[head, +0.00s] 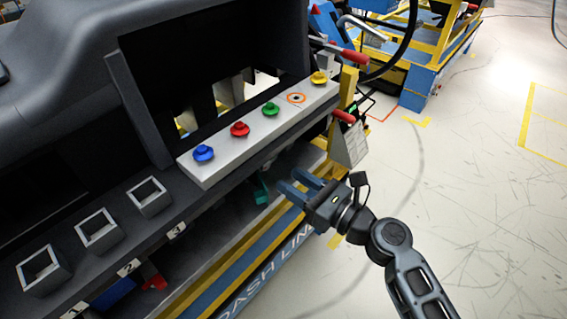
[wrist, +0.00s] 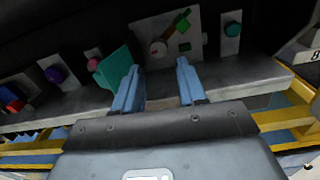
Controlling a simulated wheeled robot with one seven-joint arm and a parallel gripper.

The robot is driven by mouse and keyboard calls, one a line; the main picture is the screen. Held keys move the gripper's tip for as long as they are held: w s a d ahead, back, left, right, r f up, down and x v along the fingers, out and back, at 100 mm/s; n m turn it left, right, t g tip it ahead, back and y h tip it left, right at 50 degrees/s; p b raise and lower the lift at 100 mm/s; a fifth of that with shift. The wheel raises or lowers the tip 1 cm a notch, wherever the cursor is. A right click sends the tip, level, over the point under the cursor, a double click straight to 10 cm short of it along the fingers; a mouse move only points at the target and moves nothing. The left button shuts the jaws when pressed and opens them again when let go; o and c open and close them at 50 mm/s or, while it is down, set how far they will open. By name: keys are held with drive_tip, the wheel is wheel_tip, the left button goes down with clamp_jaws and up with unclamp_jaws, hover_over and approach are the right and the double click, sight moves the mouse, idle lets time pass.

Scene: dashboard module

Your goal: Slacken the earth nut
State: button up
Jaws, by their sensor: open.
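My gripper (head: 291,181) is open and empty, beside the front of the dashboard module, below the light grey strip (head: 215,172). In the wrist view my gripper (wrist: 159,66) points into a dark recess. There a teal flat piece (wrist: 115,68) stands just behind the left finger. The strip carries blue (head: 203,153), red (head: 239,129), green (head: 270,109) and yellow (head: 319,78) knobs. I cannot tell which part is the earth nut.
Purple (wrist: 54,75) and pink (wrist: 93,64) knobs sit left in the recess. A yellow rail (wrist: 285,120) runs along its front edge. Several square grey sockets (head: 97,231) stand on the ledge. Red-handled clamps (head: 343,117) are at the module's right end.

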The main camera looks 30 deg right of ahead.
drive_tip(key=x, duration=0.6)
drive_tip(key=shift+w+a, duration=0.15)
drive_tip(key=shift+a, duration=0.05)
drive_tip(key=shift+c, duration=0.5)
clamp_jaws()
